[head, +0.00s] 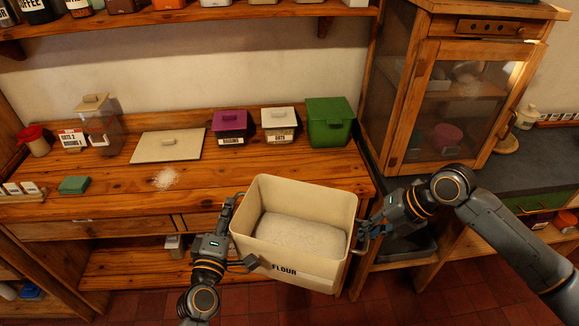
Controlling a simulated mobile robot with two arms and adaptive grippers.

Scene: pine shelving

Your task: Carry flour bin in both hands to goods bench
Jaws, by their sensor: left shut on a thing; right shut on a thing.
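The flour bin (296,268) is a cream, open-topped box with the word FLOUR on its front. It holds white flour. It is in the middle of the head view, in front of the wooden bench (220,182), and looks roughly level. My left gripper (243,232) is shut on the bin's left side. My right gripper (364,236) is shut on its right side. The fingertips are partly hidden against the bin. A flat cream lid with a handle (167,146) lies on the bench top.
White powder (165,179) lies spilled. A glass-doored cabinet (450,95) stands right.

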